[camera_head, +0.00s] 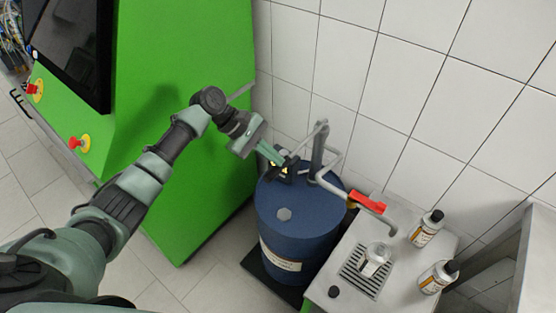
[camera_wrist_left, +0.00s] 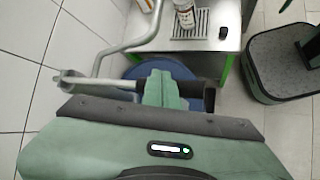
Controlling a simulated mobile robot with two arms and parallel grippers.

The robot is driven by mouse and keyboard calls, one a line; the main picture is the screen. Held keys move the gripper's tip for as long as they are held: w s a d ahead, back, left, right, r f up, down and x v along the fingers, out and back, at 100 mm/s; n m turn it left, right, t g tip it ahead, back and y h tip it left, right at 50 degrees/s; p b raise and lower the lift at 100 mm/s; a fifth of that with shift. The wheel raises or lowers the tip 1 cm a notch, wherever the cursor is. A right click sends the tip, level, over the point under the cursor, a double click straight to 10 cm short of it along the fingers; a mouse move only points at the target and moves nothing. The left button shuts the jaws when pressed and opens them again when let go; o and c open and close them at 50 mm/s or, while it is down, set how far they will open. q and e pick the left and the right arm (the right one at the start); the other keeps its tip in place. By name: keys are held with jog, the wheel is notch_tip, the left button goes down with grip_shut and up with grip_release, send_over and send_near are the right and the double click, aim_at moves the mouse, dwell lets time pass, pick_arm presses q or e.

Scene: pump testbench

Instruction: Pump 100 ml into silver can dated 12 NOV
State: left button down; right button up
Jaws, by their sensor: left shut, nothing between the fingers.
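My left gripper (camera_head: 277,158) is shut and empty, over the top of the blue drum (camera_head: 300,238), beside the grey pump pipes (camera_head: 318,150). In the left wrist view its closed fingers (camera_wrist_left: 165,92) are close to the metal pump rod (camera_wrist_left: 95,82). The spout (camera_head: 375,210), with a red handle (camera_head: 368,202), reaches over the steel bench. An uncapped silver can (camera_head: 375,260) stands upright on the bench's drain grate (camera_head: 358,281). Two capped silver cans stand to its right, a rear one (camera_head: 427,230) and a front one (camera_head: 436,279). Their dates are unreadable. My right gripper is out of view.
A loose black cap (camera_head: 333,291) lies on the bench (camera_head: 330,268) left of the grate. A green cabinet (camera_head: 185,70) stands left of the drum, and a tiled wall (camera_head: 410,80) is behind.

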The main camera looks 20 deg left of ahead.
pick_arm(q)
notch_tip(320, 180, down, 7)
jog(key=b, duration=0.1)
jog(key=shift+s, duration=0.4)
dwell(5.0)
jog(key=shift+a+r, duration=0.1)
dwell(0.5)
jog(key=shift+w+r+p, duration=0.2)
jog(key=shift+r+p, duration=1.5)
jog(key=shift+w+r+p, duration=0.2)
jog(key=shift+r+p, duration=1.45)
jog(key=shift+p, duration=0.05)
jog(key=shift+w+r+p, duration=0.2)
jog(key=shift+r+p, duration=1.5)
